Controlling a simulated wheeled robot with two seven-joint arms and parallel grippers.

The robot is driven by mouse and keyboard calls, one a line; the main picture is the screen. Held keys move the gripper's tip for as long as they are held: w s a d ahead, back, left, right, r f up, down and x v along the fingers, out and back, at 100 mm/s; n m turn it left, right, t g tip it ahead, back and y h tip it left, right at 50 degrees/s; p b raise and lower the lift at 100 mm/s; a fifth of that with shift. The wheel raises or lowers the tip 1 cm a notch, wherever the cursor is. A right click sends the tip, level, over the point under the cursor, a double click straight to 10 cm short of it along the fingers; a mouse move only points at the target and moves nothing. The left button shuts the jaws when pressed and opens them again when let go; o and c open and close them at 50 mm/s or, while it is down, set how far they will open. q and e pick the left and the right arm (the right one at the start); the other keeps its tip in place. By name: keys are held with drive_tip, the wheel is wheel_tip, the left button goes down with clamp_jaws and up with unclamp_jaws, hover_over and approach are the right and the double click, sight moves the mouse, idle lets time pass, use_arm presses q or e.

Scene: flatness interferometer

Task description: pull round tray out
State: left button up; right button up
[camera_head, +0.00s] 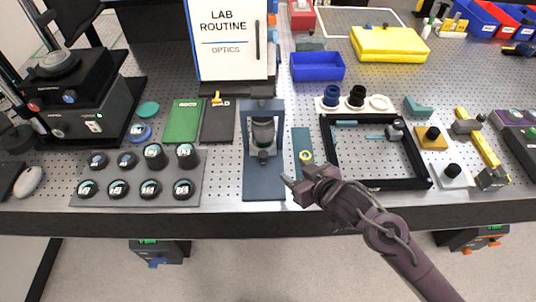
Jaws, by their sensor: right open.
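No part is plainly readable as the round tray. The black instrument (85,108) at the left has a round grey-topped disc (58,62) on its upper face and red and blue knobs on its front. A dark blue stand (263,185) in the middle holds a grey round-bodied part (263,132) within its upright frame; a tray there cannot be made out. My right gripper (297,183) is open and appears empty, over the front of the table just right of the stand's base. It is apart from the black instrument. My left gripper is out of view.
A grey holder (140,201) with several round black-and-white pieces lies front left. A black square frame (375,184) lies right of my gripper. A Lab Routine board (228,40), blue bin (317,66) and yellow case (389,44) stand behind. A teal plate (301,143) lies beside the stand.

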sight(266, 156)
drive_tip(key=w+a+n+y, duration=0.1)
drive_tip(key=w+y, duration=0.1)
drive_tip(key=shift+a+n+y, duration=0.3)
drive_tip(key=shift+a+n, duration=0.05)
drive_tip(key=shift+n, duration=0.05)
drive_tip(key=shift+w+a+n+g+y, duration=0.25)
drive_tip(key=shift+w+n+g+y, duration=0.15)
drive_tip(key=shift+y, duration=0.3)
drive_tip(key=p+x, duration=0.1)
drive_tip(key=x, duration=0.6)
drive_tip(key=shift+a+p, duration=0.25)
drive_tip(key=shift+p, duration=0.1)
drive_tip(key=shift+f, duration=0.1)
clamp_jaws()
